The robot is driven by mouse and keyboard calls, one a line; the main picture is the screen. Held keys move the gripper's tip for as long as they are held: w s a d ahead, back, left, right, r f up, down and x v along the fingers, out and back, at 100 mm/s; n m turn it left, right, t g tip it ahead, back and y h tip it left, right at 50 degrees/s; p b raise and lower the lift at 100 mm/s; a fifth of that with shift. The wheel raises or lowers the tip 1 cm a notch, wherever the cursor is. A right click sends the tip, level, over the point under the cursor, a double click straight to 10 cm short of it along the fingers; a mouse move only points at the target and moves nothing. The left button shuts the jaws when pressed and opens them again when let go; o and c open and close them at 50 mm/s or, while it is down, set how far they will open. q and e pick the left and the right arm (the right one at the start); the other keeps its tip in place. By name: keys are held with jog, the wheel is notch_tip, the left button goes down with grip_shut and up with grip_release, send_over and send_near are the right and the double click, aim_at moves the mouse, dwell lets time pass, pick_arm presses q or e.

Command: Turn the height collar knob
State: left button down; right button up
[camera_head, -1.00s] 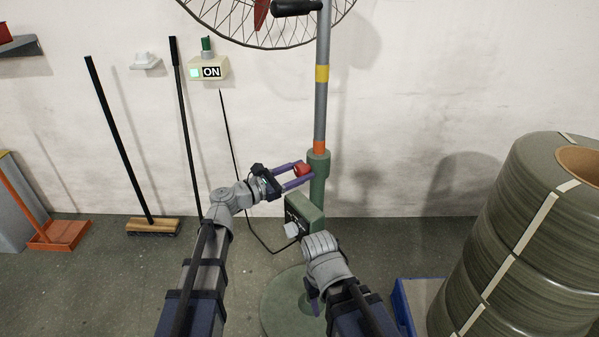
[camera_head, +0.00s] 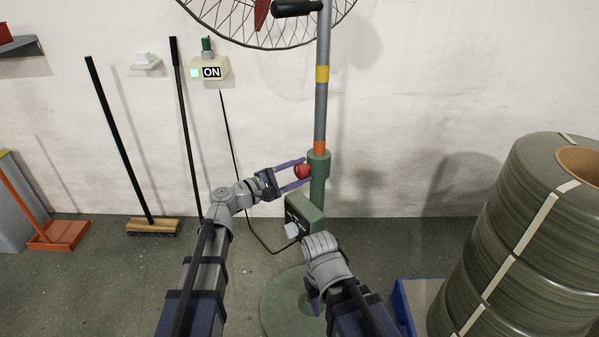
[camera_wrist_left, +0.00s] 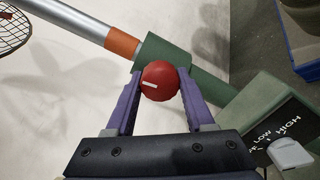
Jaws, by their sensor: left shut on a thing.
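The red height collar knob (camera_head: 302,171) sits on the side of the green collar (camera_head: 319,163) on the fan's pole. My left gripper (camera_head: 297,174) has its two purple fingers on either side of the knob, shut on it. In the left wrist view the knob (camera_wrist_left: 160,80) shows a white mark, lying slightly tilted from level, between the fingertips (camera_wrist_left: 160,84). Behind it is the green collar (camera_wrist_left: 163,52), with an orange band on the pole beside it. My right arm's wrist is at lower centre; its fingers are mostly hidden, so their opening cannot be told.
A green control box (camera_head: 305,213) with a pale knob is on the pole below the collar. The fan's round base (camera_head: 285,300) is on the floor. A stack of strapped coils (camera_head: 500,240) and a blue bin (camera_head: 403,305) stand right. Brooms lean on the wall at left.

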pick_arm(q)
jog(key=shift+m, duration=0.6)
jog(key=shift+c, duration=1.3)
grip_release()
jog(key=v, duration=0.7)
jog(key=shift+s+a, duration=0.25)
jog(key=shift+a, duration=0.1)
jog(key=shift+m, duration=0.3)
